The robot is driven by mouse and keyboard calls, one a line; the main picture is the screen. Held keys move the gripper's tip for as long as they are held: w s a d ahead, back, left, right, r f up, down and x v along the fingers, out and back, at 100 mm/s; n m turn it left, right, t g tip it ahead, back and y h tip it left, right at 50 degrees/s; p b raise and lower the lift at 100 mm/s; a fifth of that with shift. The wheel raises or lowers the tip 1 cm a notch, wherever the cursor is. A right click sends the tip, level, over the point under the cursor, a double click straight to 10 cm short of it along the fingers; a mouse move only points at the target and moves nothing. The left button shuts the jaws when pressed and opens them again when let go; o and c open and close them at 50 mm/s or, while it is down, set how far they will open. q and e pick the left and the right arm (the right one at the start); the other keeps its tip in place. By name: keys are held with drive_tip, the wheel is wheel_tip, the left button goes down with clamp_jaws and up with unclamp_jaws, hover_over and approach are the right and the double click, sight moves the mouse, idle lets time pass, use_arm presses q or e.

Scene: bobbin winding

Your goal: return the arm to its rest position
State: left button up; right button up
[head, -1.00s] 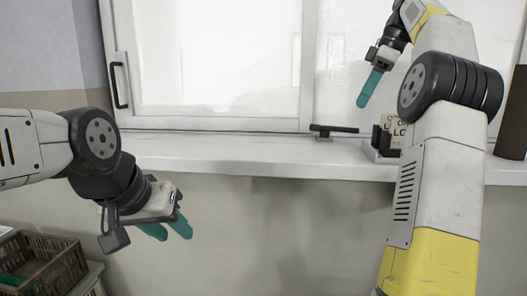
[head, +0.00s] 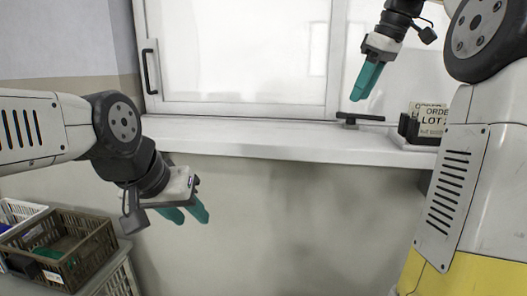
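My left gripper (head: 186,215) hangs at the lower left, in front of the wall below the sill. Its two teal fingers are apart with a gap between them, and nothing shows in it. My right gripper (head: 362,88) is raised at the upper right, in front of the window and above the sill. Its teal fingers point down and left and overlap from this side, so the gap between them is hard to judge. No held object shows in it. My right arm fills the right edge of the view.
A white window sill (head: 270,141) runs across the middle, mostly bare. A dark window handle (head: 360,116) and an order card (head: 432,118) in a holder are at its right. A brown crate (head: 98,243) and a white bin (head: 18,212) stand at the lower left.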

drive_tip(key=s+a+f+m+t, duration=0.1)
drive_tip(key=s+a+f+m, duration=0.3)
drive_tip(key=s+f, duration=0.6)
drive_tip(key=s+a+f+m+t, duration=0.2)
drive_tip(key=s+a+f+m, duration=0.2)
drive_tip(key=s+f, duration=0.6)
drive_tip(key=shift+s+a+f+m+h, duration=0.35)
drive_tip(key=shift+a+f+m+h, duration=0.05)
drive_tip(key=shift+a, duration=0.4)
